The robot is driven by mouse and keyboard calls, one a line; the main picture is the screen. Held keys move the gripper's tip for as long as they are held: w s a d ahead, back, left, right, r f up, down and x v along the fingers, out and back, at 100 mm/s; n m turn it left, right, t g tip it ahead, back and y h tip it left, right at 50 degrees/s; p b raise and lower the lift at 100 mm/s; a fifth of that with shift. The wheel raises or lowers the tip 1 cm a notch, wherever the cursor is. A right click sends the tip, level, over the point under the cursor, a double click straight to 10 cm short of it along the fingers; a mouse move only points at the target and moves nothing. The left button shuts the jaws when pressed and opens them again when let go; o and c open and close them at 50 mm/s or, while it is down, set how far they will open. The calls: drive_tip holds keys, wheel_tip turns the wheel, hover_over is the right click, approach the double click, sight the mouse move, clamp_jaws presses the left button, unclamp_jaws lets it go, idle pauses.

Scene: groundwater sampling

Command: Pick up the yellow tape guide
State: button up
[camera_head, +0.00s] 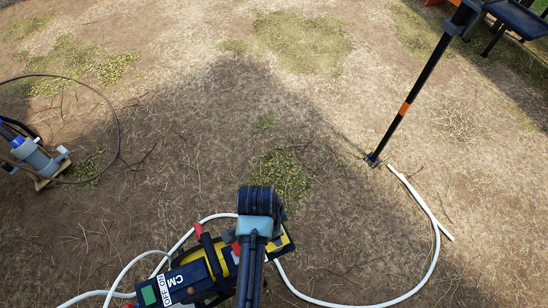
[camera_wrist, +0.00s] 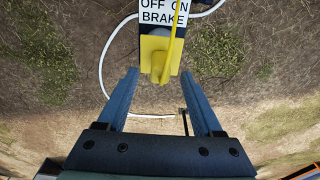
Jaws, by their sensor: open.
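The yellow tape guide (camera_wrist: 160,58) is a small yellow plate with a rounded knob, below the OFF ON BRAKE label in the wrist view. My gripper (camera_wrist: 160,73) is open, with one finger on each side of the guide's lower end. I see gaps on both sides; I cannot tell how far its tips are from the guide in depth. In the head view, my arm covers part of the dark and yellow reel (camera_head: 207,262). A yellow part (camera_head: 286,244) shows just right of my arm there, but I cannot tell whether it is the guide.
A white tube (camera_head: 433,240) curves around the reel over bare soil. A black pole with an orange band (camera_head: 405,108) stands at the right. A grey pump-like device (camera_head: 36,157) with a black cable sits at the left. The ground between is mostly free.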

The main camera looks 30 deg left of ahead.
wheel_tip(320, 180, down, 3)
drive_tip(key=shift+w+d+r, duration=0.15)
clamp_jaws()
